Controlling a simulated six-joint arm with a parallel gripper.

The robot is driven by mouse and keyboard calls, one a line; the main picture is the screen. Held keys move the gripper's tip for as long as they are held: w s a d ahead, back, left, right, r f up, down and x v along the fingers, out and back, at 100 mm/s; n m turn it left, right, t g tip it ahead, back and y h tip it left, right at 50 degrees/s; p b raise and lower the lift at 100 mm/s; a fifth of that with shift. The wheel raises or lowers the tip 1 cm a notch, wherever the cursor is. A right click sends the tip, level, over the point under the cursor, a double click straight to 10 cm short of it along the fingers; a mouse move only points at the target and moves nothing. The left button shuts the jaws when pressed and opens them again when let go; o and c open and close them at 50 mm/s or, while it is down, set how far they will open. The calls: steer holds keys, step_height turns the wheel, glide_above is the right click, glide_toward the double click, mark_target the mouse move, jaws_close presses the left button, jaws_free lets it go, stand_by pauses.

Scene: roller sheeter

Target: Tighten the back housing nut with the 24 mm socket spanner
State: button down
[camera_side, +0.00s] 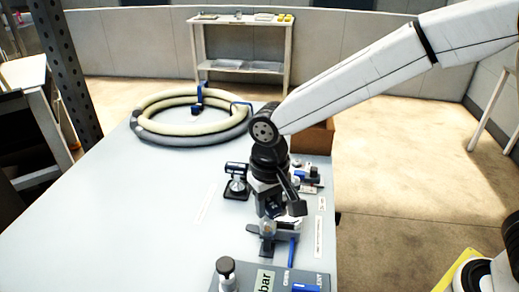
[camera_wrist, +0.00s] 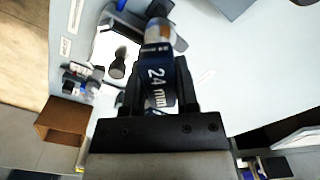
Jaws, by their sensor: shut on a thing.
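My gripper (camera_side: 270,210) points down over the right part of the table in the side view. In the wrist view my gripper (camera_wrist: 160,90) is shut on the dark blue handle of the 24 mm socket spanner (camera_wrist: 157,84), which bears the print "24 mm". The spanner's metal end (camera_wrist: 157,30) points to the top of the wrist view, close to a dark fitting. In the side view a small metal fitting (camera_side: 267,228) stands just below my gripper. I cannot pick out the back housing nut, and I cannot tell whether the socket touches anything.
A panel (camera_side: 255,272) with a knob and blue handle lies at the front. A small black device (camera_side: 237,182) stands left of my gripper, and small parts (camera_side: 308,178) lie right. A brown box (camera_side: 314,136) and coiled hoses (camera_side: 193,137) are farther back. The table's left is clear.

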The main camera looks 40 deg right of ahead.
steer(key=shift+m, duration=3.6)
